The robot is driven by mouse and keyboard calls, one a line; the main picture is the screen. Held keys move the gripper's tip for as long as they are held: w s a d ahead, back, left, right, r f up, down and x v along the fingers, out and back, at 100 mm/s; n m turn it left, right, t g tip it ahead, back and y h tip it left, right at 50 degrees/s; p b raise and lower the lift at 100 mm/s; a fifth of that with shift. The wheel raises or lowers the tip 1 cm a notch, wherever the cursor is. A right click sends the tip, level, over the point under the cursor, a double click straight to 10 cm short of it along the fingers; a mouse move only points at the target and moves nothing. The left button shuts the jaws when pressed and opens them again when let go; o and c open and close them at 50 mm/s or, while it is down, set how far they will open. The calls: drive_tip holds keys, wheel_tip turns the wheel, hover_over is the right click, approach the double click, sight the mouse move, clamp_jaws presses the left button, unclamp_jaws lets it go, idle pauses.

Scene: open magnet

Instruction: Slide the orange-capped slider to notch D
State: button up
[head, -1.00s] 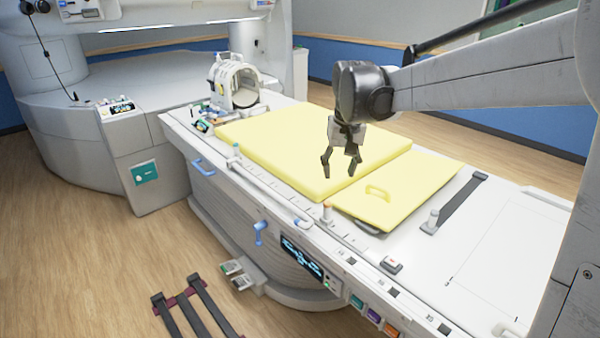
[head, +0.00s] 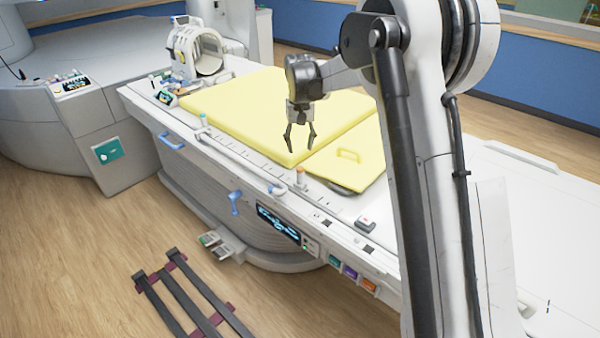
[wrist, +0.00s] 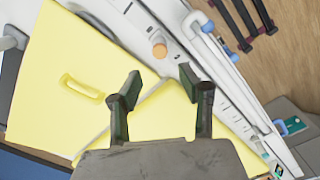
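The orange-capped slider (head: 300,175) stands upright on the near side rail of the white patient table, beside the yellow pads. In the wrist view its orange cap (wrist: 159,50) shows just beyond my fingertips, roughly centred between them. My gripper (head: 301,147) is open, pointing down above the yellow pad edge, just behind the slider in the picture. The wrist view shows both fingers (wrist: 160,73) spread with nothing between them. A scale strip (head: 255,163) with small marks runs along the rail. Its letters are too small to read, so I cannot tell which notch is D.
A teal-capped post (head: 203,121) stands farther left on the rail. Blue handles (head: 236,201) and a display panel (head: 279,223) are on the table's side. A white coil (head: 197,50) stands at the far end.

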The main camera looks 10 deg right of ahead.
sight(300, 167)
wheel_tip(300, 167, down, 11)
drive_tip(key=shift+f+b, duration=0.15)
drive_tip(key=shift+b, duration=0.15)
drive_tip(key=shift+c, duration=0.4)
clamp_jaws()
